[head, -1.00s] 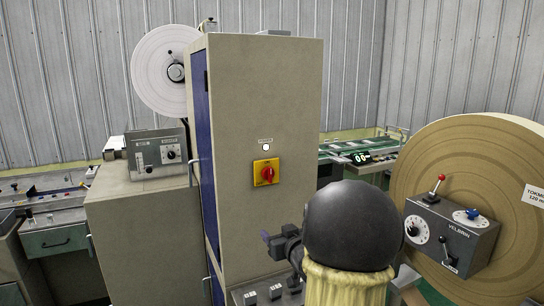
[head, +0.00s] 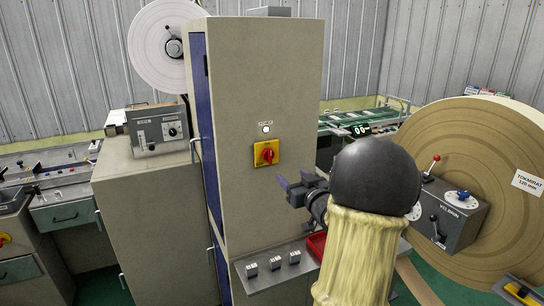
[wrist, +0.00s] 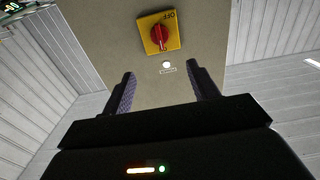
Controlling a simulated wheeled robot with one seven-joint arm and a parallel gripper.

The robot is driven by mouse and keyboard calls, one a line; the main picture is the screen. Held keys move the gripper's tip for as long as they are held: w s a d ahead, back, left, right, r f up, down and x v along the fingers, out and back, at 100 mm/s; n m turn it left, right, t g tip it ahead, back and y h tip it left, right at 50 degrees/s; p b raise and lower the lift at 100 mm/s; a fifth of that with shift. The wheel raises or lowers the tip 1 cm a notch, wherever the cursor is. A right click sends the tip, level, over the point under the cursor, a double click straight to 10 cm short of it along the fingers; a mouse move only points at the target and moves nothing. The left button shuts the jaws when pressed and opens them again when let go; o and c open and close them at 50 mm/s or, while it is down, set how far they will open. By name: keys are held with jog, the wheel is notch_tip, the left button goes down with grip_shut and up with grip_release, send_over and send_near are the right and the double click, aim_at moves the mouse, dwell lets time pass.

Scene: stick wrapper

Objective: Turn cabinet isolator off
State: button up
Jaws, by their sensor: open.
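The cabinet isolator (head: 266,153) is a red rotary knob on a yellow square plate, on the front of the tall beige cabinet (head: 262,80). In the wrist view the isolator (wrist: 159,36) is at top centre, upside down, with "OFF" readable on its plate. Its knob appears roughly upright along the plate. My gripper (head: 292,189) is below and to the right of the isolator in the head view, apart from it. In the wrist view my gripper (wrist: 160,88) has its two fingers wide apart with nothing between them. My dark round arm joint hides part of the scene at right.
A white lamp (head: 266,129) sits above the isolator. Several switches (head: 273,263) and a red tray (head: 317,244) lie on a ledge below. A large tan roll (head: 480,130) with a grey control box (head: 452,222) stands at right. Air before the cabinet face is free.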

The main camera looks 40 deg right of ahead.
aim_at(271, 156)
jog(key=p+x, duration=0.5)
jog(key=x, duration=0.9)
jog(key=shift+w+r, duration=0.15)
jog(key=shift+w, duration=0.05)
jog(key=shift+w+d, duration=0.1)
jog(key=shift+w, duration=0.45)
jog(key=c, duration=0.9)
